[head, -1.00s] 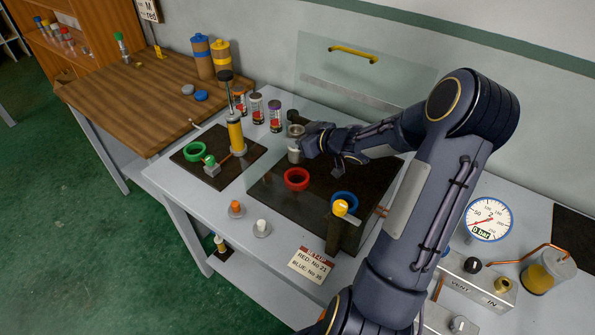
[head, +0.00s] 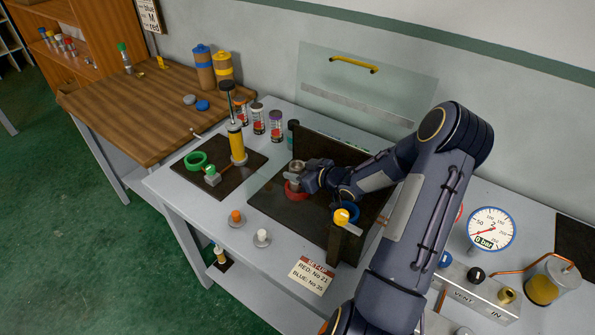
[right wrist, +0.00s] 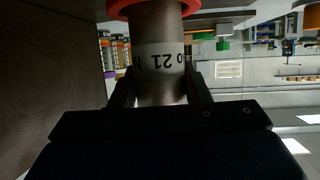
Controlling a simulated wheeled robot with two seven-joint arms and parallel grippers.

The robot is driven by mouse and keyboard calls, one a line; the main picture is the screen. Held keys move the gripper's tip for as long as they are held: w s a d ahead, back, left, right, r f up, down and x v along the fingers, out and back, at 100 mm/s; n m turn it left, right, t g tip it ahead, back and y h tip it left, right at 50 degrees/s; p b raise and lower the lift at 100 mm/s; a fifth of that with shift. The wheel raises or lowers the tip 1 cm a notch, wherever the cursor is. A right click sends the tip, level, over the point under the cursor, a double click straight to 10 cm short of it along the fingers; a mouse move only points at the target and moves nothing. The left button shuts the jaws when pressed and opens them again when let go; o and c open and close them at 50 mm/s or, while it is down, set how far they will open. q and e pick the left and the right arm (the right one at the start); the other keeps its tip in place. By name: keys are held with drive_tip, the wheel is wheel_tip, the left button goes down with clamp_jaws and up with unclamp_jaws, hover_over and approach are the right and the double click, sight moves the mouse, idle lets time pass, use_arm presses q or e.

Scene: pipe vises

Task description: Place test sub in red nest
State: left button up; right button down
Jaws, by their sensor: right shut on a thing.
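My right gripper (head: 303,179) is shut on a grey metal cylinder, the test sub (head: 296,168). The red ring of the red nest (head: 291,194) is at the sub's lower end, partly hidden by the gripper. In the right wrist view the red ring (right wrist: 118,8) surrounds that end; I cannot tell whether the sub is fully seated. My left gripper is not in view.
A blue ring (head: 350,211) lies right of the gripper, partly behind my arm. A yellow-topped post (head: 342,217) stands in front. A dark upright panel (head: 330,147) is behind. A green ring (head: 195,160) and yellow cylinder (head: 236,143) are left. A card (head: 312,275) reads red No 21.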

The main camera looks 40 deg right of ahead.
drive_tip(key=shift+f, duration=0.15)
drive_tip(key=c, duration=0.8)
unclamp_jaws()
drive_tip(key=v, duration=0.7)
drive_tip(key=shift+s+r, duration=0.25)
drive_tip(key=shift+r, duration=0.05)
